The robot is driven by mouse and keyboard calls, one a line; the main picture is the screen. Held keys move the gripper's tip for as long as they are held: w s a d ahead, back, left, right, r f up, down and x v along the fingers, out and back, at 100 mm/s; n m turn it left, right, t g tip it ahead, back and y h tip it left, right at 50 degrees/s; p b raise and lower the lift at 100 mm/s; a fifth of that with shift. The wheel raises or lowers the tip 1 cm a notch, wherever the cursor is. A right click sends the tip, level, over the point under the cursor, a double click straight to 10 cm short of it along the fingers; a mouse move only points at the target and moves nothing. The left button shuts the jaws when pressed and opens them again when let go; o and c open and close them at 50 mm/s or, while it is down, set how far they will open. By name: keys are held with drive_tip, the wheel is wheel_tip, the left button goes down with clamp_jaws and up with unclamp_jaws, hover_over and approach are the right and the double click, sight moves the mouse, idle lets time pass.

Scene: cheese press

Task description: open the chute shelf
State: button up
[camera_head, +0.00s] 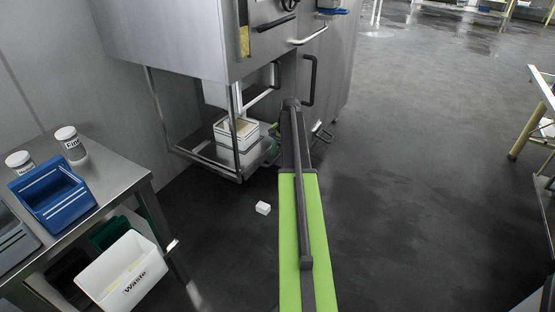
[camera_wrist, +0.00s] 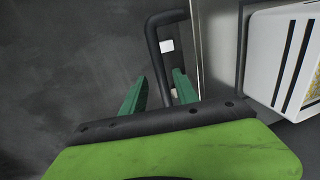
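In the wrist view my gripper (camera_wrist: 160,75) is open, with its two green fingers apart. A black bar handle (camera_wrist: 153,45) runs down between them, and its lower end is hidden by the gripper body. I cannot tell whether either finger touches it. In the head view my arm hides most of the gripper, low at the front of the steel press. I cannot clearly tell which part is the chute shelf. A steel rack (camera_head: 205,160) under the press holds a white box (camera_head: 238,148). Black handles (camera_head: 311,82) show on the press front.
A white crate (camera_wrist: 272,45) is close on the right in the wrist view. A small white block (camera_head: 263,208) lies on the floor. A steel table (camera_head: 125,178) with a blue bin (camera_head: 50,195) and a white waste bin (camera_head: 130,275) stands left.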

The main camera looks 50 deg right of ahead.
clamp_jaws()
idle(1.3)
